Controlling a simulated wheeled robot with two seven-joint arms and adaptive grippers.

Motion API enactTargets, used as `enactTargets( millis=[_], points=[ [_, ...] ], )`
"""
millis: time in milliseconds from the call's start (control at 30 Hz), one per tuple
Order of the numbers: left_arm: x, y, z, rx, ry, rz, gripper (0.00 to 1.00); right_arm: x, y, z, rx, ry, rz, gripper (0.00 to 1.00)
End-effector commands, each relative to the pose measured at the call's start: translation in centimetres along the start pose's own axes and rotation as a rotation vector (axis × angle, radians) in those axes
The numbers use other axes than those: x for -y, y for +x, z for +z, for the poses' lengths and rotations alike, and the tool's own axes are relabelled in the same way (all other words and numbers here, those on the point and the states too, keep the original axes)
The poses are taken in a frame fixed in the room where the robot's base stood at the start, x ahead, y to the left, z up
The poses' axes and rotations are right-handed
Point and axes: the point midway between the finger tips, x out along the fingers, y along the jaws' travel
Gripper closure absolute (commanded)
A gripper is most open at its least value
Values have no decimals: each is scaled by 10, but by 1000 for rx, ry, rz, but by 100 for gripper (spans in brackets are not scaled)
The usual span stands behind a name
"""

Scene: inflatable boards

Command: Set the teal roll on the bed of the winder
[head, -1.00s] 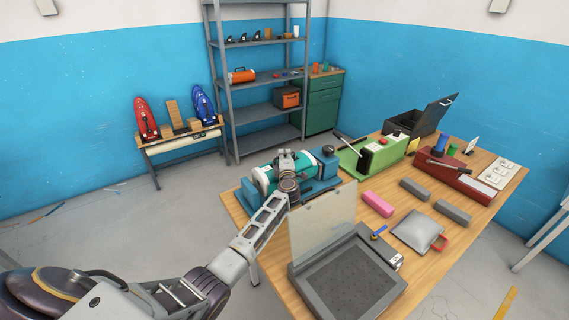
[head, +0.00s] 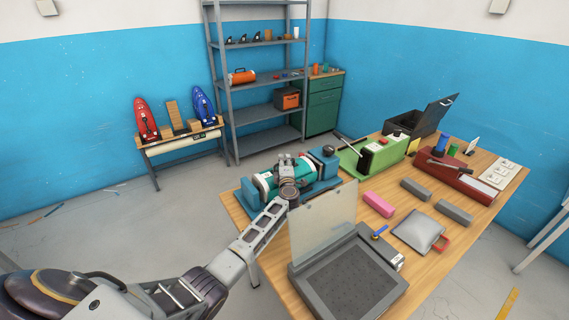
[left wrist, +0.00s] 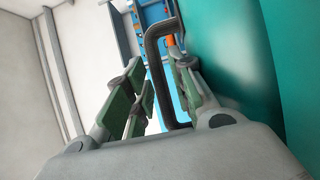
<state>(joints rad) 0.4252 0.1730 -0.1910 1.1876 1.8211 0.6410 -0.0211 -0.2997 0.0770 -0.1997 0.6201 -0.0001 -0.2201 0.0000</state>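The teal roll (head: 266,184) lies along the blue winder (head: 326,166) at the table's far left corner, in or just over its bed; any small gap underneath cannot be seen. In the left wrist view the roll (left wrist: 235,50) fills the right side, with its grey bent handle (left wrist: 157,75) beside it. My left gripper (head: 286,164) is over the roll. In the wrist view its green-padded fingers (left wrist: 166,85) stand apart on either side of the handle, with space showing between them. My right gripper is not in view.
A clear-lidded grey tray (head: 352,285) stands close to my left forearm. A green machine (head: 378,152) is right of the winder. A pink block (head: 378,204), grey blocks (head: 415,189) and a grey pouch (head: 417,230) lie on the table (head: 470,235).

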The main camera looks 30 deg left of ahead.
Motion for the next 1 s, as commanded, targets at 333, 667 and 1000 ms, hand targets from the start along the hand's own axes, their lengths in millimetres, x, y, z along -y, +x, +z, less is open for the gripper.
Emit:
enactTargets(
  millis=[333,667,1000],
  points=[
    [2,0,0,0,0,-4,67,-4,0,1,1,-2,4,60],
    [1,-2,0,1,1,-6,67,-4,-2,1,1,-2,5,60],
    [2,-24,0,1,0,-7,67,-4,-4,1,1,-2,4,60]
  ],
)
